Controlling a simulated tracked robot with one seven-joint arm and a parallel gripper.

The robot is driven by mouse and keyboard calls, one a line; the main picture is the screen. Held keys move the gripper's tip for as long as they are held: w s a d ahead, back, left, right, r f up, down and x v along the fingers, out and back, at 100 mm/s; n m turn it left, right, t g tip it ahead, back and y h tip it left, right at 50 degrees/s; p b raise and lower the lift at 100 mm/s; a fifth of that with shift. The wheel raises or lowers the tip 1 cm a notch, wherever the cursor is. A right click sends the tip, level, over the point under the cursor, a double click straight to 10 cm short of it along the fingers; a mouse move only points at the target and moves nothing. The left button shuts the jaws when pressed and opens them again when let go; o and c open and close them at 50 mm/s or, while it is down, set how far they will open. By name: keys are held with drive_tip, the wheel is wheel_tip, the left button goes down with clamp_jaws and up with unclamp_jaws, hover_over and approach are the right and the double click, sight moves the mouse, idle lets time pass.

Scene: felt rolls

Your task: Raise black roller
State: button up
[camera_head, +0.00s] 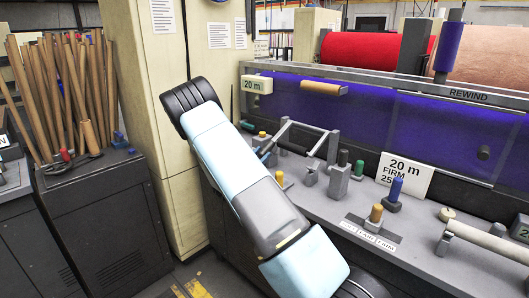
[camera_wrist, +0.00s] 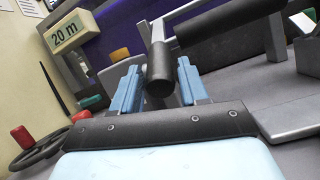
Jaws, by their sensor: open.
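The black roller (camera_wrist: 228,22) is a thick dark bar in the upper part of the wrist view, beside grey lever arms. In the head view it shows as a dark bar low between the arms of a grey lever frame (camera_head: 305,128). A black cylindrical grip (camera_wrist: 160,78) on a grey rod points toward the wrist camera. My gripper (camera_wrist: 158,85) is open, its two blue fingers on either side of this grip. Contact with the grip cannot be told.
The grey bench carries several coloured knobs, including a green one (camera_head: 359,168), an orange one (camera_head: 376,214) and a blue one (camera_head: 395,190). A "20 m FIRM" card (camera_head: 404,177) stands on it. Purple felt (camera_head: 350,112) runs behind.

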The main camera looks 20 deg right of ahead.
sight(265, 150)
drive_tip(key=shift+x, duration=1.55)
drive_tip(key=shift+c, duration=0.3)
drive_tip(key=shift+s, duration=0.1)
clamp_jaws()
drive_tip(key=shift+a+f, duration=0.1)
drive_tip(key=shift+a, duration=0.15)
